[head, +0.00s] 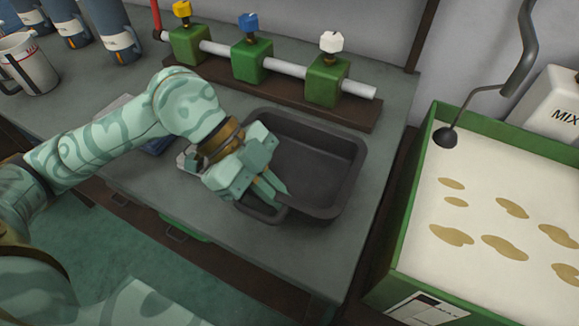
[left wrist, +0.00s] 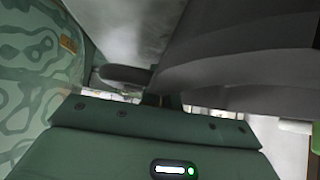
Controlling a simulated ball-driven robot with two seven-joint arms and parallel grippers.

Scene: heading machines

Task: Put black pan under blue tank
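The black pan (head: 318,160) is a deep rectangular pan with a loop handle on its near left side, at the right end of the grey bench in the head view. It fills the upper right of the left wrist view (left wrist: 240,55). My left gripper (head: 275,187) is at the handle, its fingers close together and seemingly shut on it; the hand hides part of the handle and pan wall. Blue tanks (head: 118,35) with white labels stand at the upper left. A blue-topped green valve (head: 250,55) is on the pipe behind the pan. My right gripper is out of view.
The pipe rack (head: 300,95) also carries yellow-topped and white-topped valves. A white jug (head: 28,65) stands at the left. A green-rimmed box (head: 420,190) with a pale top stands to the right across a gap. The bench front right (head: 290,255) is clear.

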